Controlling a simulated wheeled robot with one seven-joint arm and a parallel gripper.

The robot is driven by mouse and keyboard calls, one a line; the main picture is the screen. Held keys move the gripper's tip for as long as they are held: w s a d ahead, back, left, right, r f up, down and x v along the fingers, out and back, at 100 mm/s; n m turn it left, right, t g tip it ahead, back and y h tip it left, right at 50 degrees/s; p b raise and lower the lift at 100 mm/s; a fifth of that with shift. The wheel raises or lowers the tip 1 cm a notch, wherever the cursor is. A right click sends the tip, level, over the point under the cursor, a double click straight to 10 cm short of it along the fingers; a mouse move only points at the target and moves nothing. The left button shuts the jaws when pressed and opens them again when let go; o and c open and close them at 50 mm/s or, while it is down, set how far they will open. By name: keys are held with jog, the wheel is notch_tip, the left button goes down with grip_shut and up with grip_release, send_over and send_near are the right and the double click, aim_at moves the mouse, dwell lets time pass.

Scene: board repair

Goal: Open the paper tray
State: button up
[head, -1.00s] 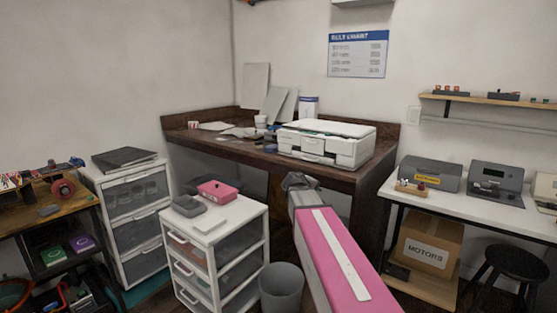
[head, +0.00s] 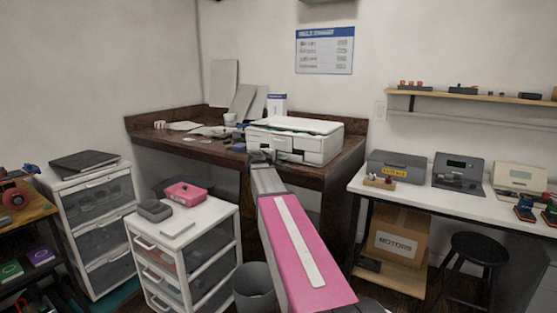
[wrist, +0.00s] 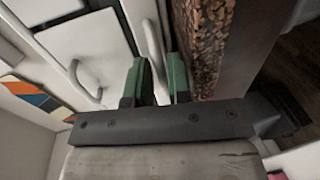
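The white printer (head: 318,148) stands on the dark wooden desk, with drawer fronts and handles on its near face. My gripper (head: 262,158) is at the left part of that face, near the desk edge. In the wrist view, white fronts with curved handles (wrist: 82,82) fill the left side. My gripper (wrist: 160,78) shows two green fingertips with a gap between them. A white curved handle (wrist: 152,45), apparently the paper tray's, reaches toward that gap. I cannot tell whether the fingers touch it. The tray looks closed in the head view, though my gripper partly hides it.
The desk's edge (wrist: 212,50) runs close beside the fingers in the wrist view. A white drawer unit (head: 190,245) with a pink box (head: 187,193) and a grey bin (head: 254,287) stand below, left of my arm. A bench (head: 410,190) with devices is at right.

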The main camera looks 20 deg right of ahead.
jog(key=shift+x, duration=0.85)
grip_shut()
jog(key=shift+s, duration=0.1)
